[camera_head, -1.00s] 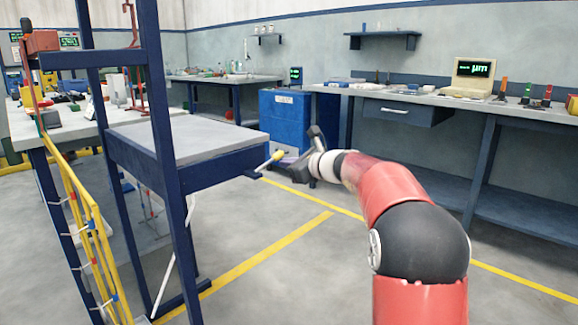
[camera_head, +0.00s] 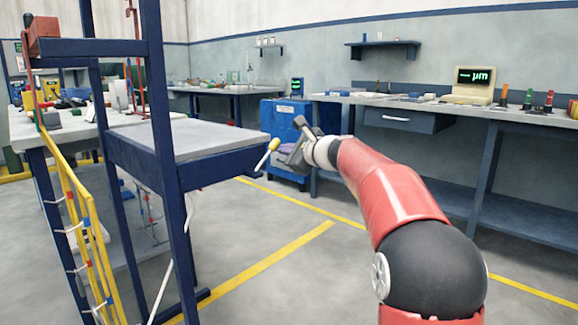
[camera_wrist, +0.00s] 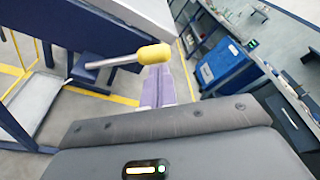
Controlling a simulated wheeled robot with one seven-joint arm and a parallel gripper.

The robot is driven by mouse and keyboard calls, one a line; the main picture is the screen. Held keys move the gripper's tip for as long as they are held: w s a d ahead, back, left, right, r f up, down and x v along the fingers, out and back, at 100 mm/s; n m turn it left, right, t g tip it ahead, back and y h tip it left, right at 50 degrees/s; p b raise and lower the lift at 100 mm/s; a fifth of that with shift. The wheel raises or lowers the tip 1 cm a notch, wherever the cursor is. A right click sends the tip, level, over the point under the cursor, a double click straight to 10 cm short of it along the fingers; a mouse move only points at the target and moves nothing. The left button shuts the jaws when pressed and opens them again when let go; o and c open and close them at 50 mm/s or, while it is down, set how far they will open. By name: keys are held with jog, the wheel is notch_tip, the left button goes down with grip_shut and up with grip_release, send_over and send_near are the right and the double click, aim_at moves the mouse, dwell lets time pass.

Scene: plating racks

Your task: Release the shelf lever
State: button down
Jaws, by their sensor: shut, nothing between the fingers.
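The shelf lever (camera_head: 266,156) is a thin pale rod with a yellow knob, at the right front corner of the blue-framed shelf (camera_head: 203,170). It slants up to the right. In the wrist view the lever's rod (camera_wrist: 112,62) runs left from the yellow knob to the blue frame. My gripper (camera_head: 284,149) is just right of the knob. Its purplish fingers (camera_wrist: 159,84) are together and empty, and the knob covers their far ends in the wrist view. I cannot tell whether fingers and knob touch.
A tall blue post (camera_head: 170,150) stands in front of the shelf, with a yellow rail (camera_head: 82,225) at the left. A blue cabinet (camera_head: 280,117) stands behind my gripper. A long workbench (camera_head: 430,103) lines the right wall. The floor in the middle is clear.

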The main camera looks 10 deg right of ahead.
jog(key=a+r+n+b, duration=0.1)
jog(key=s+r+n+b, duration=0.1)
jog(key=n+b, duration=0.1)
jog(key=shift+s+a+t, duration=0.15)
jog(key=shift+a+t, duration=0.25)
jog(key=shift+s+a+r+n+t+b, duration=0.35)
jog(key=shift+a+r+n+b, duration=0.2)
jog(key=shift+n, duration=0.35)
jog(key=shift+s+a+r, duration=0.3)
jog(key=shift+s+a, duration=0.15)
jog(key=shift+a, duration=0.15)
jog(key=shift+s+a+r, duration=0.25)
jog(key=shift+s+a, duration=0.2)
jog(key=shift+a, duration=0.2)
